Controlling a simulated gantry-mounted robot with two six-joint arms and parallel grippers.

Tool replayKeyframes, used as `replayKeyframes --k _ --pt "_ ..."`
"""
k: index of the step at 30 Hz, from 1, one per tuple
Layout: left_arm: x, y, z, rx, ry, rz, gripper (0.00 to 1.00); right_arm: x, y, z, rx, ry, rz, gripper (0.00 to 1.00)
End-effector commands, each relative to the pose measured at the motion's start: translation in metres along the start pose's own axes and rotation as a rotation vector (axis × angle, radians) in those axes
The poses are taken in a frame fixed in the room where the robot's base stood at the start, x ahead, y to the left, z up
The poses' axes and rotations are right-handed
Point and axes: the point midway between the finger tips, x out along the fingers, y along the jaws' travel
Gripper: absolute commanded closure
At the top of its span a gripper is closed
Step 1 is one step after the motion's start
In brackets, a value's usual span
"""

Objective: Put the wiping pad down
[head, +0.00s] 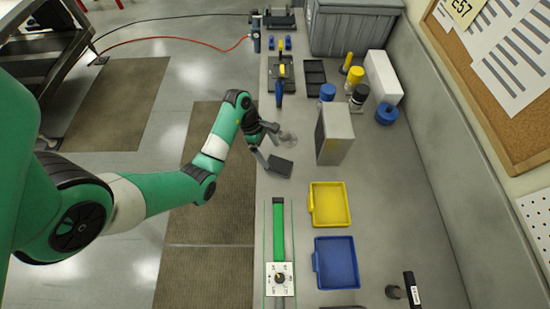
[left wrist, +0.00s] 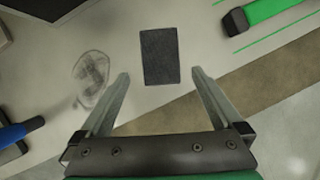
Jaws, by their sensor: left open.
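The wiping pad (head: 281,166) is a dark grey rectangle on the grey bench, near its left edge. In the left wrist view the pad (left wrist: 160,52) lies just ahead of and between the fingertips, with a gap on both sides. My left gripper (head: 268,143) is open and empty, low over the bench edge beside the pad; its spread fingers also show in the left wrist view (left wrist: 160,76). A greyish smudge (head: 288,138) is on the bench beside the pad; it shows left of the pad in the wrist view (left wrist: 91,80). My right gripper is not in view.
A grey box (head: 335,135) stands right of the pad. Yellow (head: 330,204) and blue (head: 336,262) trays lie nearer. A green strip (head: 278,230) with a dial plate (head: 280,292) runs along the bench edge. A blue-handled tool (head: 279,93) lies beyond the smudge.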

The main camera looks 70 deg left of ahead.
Motion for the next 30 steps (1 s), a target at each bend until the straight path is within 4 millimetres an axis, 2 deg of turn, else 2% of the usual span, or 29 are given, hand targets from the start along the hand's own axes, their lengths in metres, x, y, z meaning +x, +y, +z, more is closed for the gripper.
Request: replayKeyframes --k 1,6,20,22,23,26,29,30 --pt "-0.014 0.001 0.001 -0.001 -0.001 0.004 0.0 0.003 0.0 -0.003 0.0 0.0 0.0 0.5" --pt "-0.045 0.0 0.002 -0.001 -0.001 0.0 0.0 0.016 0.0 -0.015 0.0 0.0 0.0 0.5" --pt "-0.048 0.0 0.0 0.001 -0.001 -0.001 0.0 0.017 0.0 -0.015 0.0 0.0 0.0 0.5" --pt "-0.049 0.004 0.006 0.007 -0.015 0.014 0.0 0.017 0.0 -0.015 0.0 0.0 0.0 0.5" --pt "-0.051 0.007 0.013 0.014 -0.032 0.031 0.0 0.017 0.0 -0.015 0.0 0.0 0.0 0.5" --pt "-0.063 0.031 0.059 0.055 -0.156 0.142 0.0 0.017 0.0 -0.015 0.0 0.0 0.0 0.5" --pt "-0.098 0.057 0.145 0.106 -0.408 0.297 0.0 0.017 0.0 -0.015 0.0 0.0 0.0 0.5" --pt "-0.121 0.062 0.186 0.122 -0.54 0.351 0.0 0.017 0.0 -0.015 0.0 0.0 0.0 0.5"
